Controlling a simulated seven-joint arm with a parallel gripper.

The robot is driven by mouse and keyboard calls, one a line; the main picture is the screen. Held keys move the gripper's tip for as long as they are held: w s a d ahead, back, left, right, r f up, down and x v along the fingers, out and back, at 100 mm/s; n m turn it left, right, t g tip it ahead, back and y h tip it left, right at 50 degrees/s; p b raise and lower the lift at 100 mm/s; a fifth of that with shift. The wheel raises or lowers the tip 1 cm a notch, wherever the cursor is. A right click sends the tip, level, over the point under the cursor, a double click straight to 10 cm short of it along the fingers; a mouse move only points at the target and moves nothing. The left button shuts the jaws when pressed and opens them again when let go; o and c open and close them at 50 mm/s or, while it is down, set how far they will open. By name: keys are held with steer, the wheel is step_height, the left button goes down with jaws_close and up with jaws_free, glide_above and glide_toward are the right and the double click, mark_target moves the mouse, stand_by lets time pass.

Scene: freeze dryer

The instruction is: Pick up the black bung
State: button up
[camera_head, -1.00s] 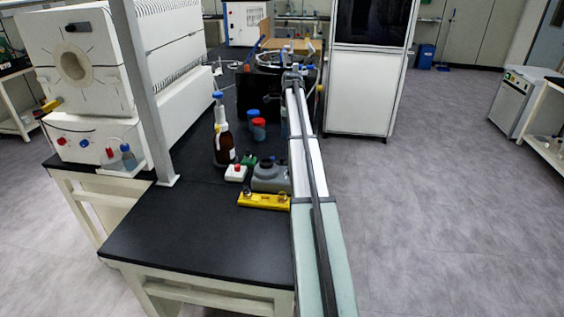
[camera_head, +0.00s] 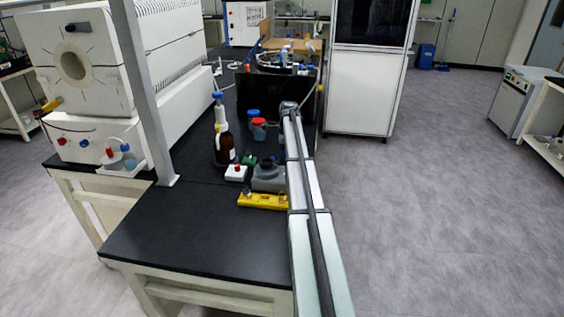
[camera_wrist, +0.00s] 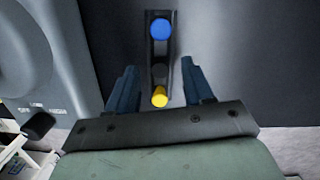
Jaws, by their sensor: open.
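My gripper (camera_wrist: 158,86) is open, with a dark finger on each side and empty space between them. A narrow dark holder (camera_wrist: 152,48) lies beyond and between the fingers, with a round blue piece (camera_wrist: 161,29) at its far end and a yellow piece (camera_wrist: 159,97) at its near end. A dark shape between those pieces is too dim to identify. A small black piece (camera_wrist: 39,125) shows at the lower left, outside the fingers; I cannot tell if it is the bung. In the head view my gripper is not clearly visible at the arm's far end.
A large grey rounded body (camera_wrist: 55,55) stands left of the fingers. On the black bench (camera_head: 190,245) are a brown bottle (camera_head: 224,148), a yellow block (camera_head: 262,201), a white box (camera_head: 236,173) and a grey container (camera_head: 266,177). The near bench top is clear.

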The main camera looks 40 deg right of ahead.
steer(key=shift+f, duration=0.45)
steer(key=shift+c, duration=0.2)
steer(key=c, duration=0.9)
steer(key=shift+o, duration=0.2)
step_height(320, 180, up, 10)
steer(key=w+a+r+n, duration=0.3)
steer(key=w+a+n, duration=0.3)
steer(key=w+a, duration=0.3)
steer(key=shift+w+a+g, duration=0.25)
steer(key=shift+a+g, duration=0.15)
steer(key=shift+a, duration=0.7)
